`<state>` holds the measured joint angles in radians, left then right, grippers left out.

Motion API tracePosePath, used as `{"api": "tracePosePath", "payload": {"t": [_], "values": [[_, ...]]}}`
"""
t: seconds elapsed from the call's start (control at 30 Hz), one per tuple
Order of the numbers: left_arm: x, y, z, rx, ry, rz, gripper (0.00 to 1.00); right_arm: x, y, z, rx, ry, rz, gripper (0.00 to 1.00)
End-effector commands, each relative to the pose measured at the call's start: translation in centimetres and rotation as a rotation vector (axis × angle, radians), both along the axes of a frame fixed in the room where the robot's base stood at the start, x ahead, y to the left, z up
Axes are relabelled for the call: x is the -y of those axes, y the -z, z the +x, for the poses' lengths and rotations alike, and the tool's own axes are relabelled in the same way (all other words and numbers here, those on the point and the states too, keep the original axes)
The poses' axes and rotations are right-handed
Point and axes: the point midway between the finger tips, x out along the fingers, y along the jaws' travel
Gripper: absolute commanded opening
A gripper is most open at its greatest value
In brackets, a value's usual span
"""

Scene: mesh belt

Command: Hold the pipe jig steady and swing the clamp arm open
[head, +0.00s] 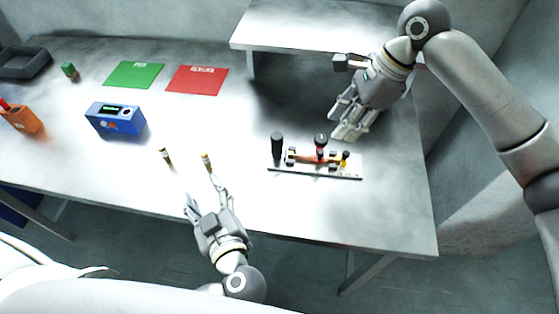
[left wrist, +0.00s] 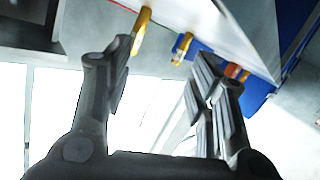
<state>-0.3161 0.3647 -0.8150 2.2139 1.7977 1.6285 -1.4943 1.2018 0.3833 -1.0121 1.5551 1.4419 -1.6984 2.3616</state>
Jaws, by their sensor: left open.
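The pipe jig (head: 315,172) lies on the table right of centre, a flat grey plate with small dark blocks. A copper-coloured pipe (head: 303,157) lies across the blocks. A black upright handle (head: 277,146) stands at the plate's left end. A red clamp part with a black knob (head: 321,141) stands near its middle; its exact pose is too small to tell. My left gripper (head: 204,196) is open and empty at the table's front edge, left of the jig. Its spread fingers also show in the left wrist view (left wrist: 160,85). My right gripper (head: 339,123) has its fingers apart just behind the jig, not visibly touching it.
Two small yellow-and-black pieces (head: 207,161) (head: 166,157) stand near my left gripper. A blue box (head: 115,118), an orange holder (head: 22,119), a green mat (head: 134,74) and a red mat (head: 197,79) are further left. A raised shelf (head: 310,28) stands behind. Table around the jig is clear.

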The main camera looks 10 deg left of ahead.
Motion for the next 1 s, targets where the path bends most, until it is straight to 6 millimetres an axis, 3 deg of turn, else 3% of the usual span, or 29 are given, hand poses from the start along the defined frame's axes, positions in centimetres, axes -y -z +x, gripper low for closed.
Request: {"api": "tracePosePath", "payload": {"t": [0.3, 0.5, 0.73, 1.0], "values": [[8.9, -2.8, 4.7, -0.208, 0.269, 0.029, 0.51, 0.0, 0.0, 0.0, 0.0, 0.0, 0.0, 0.36], [12.7, -5.4, 6.7, -0.247, 0.414, 0.077, 0.51, 0.0, 0.0, 0.0, 0.0, 0.0, 0.0, 0.36], [14.2, -6.8, 7.7, -0.253, 0.48, 0.112, 0.51, 0.0, 0.0, 0.0, 0.0, 0.0, 0.0, 0.36], [13.3, -5.5, 10.8, -0.254, 0.482, 0.118, 0.51, 0.0, 0.0, 0.0, 0.0, 0.0, 0.0, 0.36]]}}
